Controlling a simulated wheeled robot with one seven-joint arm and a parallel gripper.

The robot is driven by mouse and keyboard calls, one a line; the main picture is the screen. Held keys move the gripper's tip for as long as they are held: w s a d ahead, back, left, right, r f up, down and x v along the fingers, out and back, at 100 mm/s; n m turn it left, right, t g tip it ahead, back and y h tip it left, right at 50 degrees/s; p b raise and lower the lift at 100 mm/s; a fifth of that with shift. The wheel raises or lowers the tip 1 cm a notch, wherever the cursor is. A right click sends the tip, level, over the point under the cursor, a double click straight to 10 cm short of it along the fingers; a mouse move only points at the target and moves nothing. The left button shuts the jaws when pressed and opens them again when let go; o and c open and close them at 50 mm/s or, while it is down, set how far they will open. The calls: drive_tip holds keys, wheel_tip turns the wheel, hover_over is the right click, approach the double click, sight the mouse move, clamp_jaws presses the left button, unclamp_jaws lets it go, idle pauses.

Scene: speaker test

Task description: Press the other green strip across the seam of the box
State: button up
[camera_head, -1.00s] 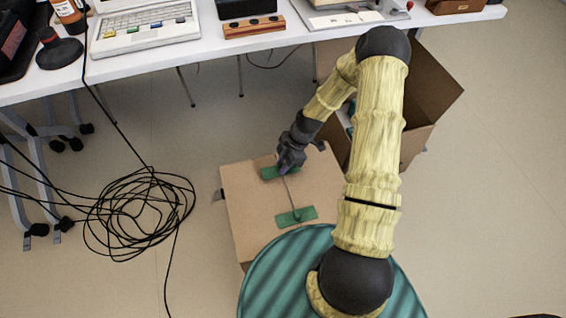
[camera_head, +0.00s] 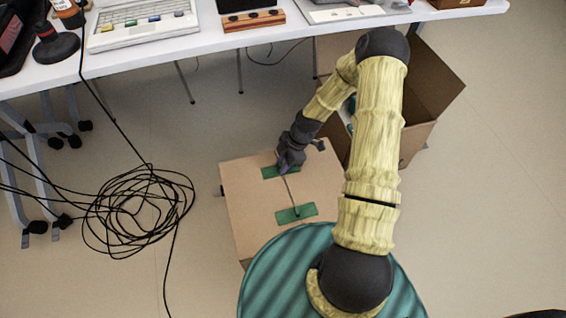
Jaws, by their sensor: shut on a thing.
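A closed cardboard box (camera_head: 250,200) stands on the floor with a dark seam line (camera_head: 290,192) running along its top. One green strip (camera_head: 296,214) lies flat across the near end of the seam. The other green strip (camera_head: 272,172) is at the far end of the seam, under my gripper (camera_head: 285,170). My gripper points down and is shut on this strip at the box top. The fingertips are small and partly hidden by the dark wrist, so I cannot tell how flat the strip lies.
An open cardboard box (camera_head: 430,95) stands right of the closed one, behind my arm. A coil of black cable (camera_head: 138,212) lies on the floor to the left.

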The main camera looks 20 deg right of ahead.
idle(0.3)
drive_tip(key=o, duration=1)
wheel_tip(320, 180, up, 8)
drive_tip(key=p, duration=0.7)
